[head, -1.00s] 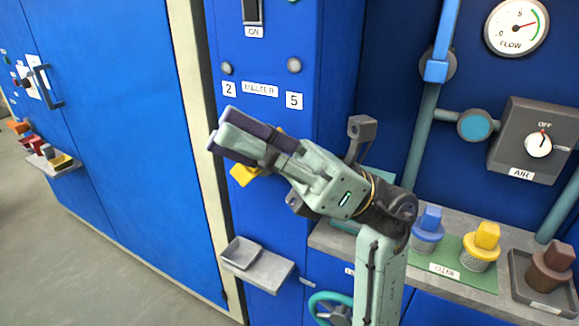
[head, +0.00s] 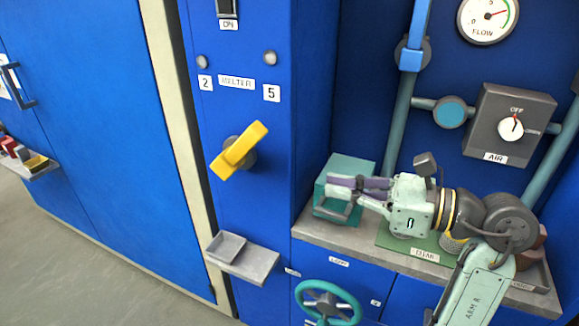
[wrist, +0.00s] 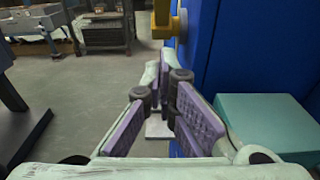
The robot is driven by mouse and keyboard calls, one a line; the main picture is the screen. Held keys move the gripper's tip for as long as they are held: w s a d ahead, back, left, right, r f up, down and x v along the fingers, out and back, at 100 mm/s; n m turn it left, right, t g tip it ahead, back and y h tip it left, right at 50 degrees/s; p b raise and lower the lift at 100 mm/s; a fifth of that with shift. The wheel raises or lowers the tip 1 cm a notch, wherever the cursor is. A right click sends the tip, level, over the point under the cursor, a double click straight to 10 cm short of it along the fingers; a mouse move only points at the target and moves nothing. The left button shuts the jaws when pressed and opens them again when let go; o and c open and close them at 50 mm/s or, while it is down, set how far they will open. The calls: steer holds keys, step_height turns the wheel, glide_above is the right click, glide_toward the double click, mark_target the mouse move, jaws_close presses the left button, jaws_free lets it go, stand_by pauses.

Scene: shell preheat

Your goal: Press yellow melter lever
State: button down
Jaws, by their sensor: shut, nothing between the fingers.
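The yellow melter lever (head: 239,150) sits on a dark round hub on the blue cabinet face, under the MELTER label (head: 236,82). It is tilted, upper end to the right, between the 2 and 5 marks. It also shows at the top of the wrist view (wrist: 162,18). My gripper (head: 332,190) is shut and empty. It points left, to the right of the lever and lower in the head view, in front of a teal box, and does not touch the lever.
The teal box (head: 346,168) stands on the grey shelf (head: 318,236), close to my gripper; it also shows in the wrist view (wrist: 265,120). A grey tray (head: 243,258) juts out below the lever. A teal handwheel (head: 328,299) is under the shelf.

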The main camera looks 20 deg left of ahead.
steer(key=p, duration=0.3)
glide_toward(243, 157)
step_height(243, 157, down, 4)
steer(key=a, duration=0.2)
steer(key=shift+w+a+r+p, duration=0.25)
steer(key=shift+a+r+p, duration=0.1)
steer(key=shift+a+r, duration=0.4)
steer(key=shift+w+a+r+p, duration=0.3)
steer(key=shift+a+r, duration=0.35)
steer(key=shift+a, duration=0.25)
steer(key=shift+r, duration=0.1)
steer(key=shift+r+h, duration=0.2)
steer(key=shift+h, duration=0.2)
